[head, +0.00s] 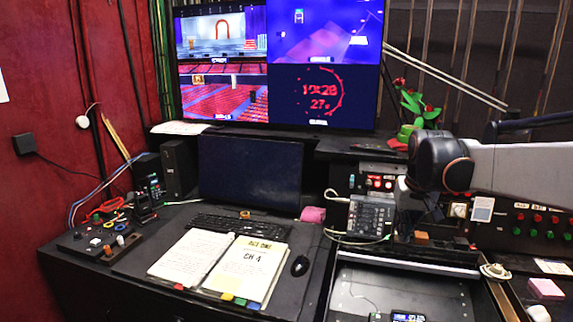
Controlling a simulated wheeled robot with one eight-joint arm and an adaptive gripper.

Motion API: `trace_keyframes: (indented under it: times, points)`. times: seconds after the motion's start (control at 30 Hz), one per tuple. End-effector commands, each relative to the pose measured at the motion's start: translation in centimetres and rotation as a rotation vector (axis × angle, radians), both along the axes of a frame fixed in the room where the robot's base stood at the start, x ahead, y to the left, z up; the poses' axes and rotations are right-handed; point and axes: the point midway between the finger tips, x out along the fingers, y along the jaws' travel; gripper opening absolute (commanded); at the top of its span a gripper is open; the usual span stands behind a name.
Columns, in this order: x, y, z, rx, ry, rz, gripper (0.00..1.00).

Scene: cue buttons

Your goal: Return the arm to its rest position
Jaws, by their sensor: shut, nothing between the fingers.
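My arm reaches in from the right edge, with a dark rounded joint with an orange ring (440,162) and a pale grey link (525,170). It hangs over the right part of the console. I cannot make out my gripper; no fingertips show clearly. The arm covers part of the panels behind it. A panel with red and green buttons (540,222) lies to the right, below the grey link. A small control box with several knobs and buttons (98,243) stands at the left end of the desk.
A large multi-picture screen (320,95) and a dark monitor (250,170) stand at the back. An open cue book (245,270), keyboard (240,225) and mouse (300,265) lie on the desk.

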Motion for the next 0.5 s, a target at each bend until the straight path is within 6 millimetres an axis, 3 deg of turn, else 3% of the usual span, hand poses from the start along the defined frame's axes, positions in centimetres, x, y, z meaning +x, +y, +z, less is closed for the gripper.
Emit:
trace_keyframes:
  times: [0.03,0.23,0.5]
  points:
    - [-1.7,0.9,0.6,-0.002,-0.016,0.01,0.0]
    - [-7.7,3.5,1.9,-0.011,-0.083,0.04,0.0]
    - [-15.7,6.4,1.4,-0.019,-0.175,0.082,0.0]
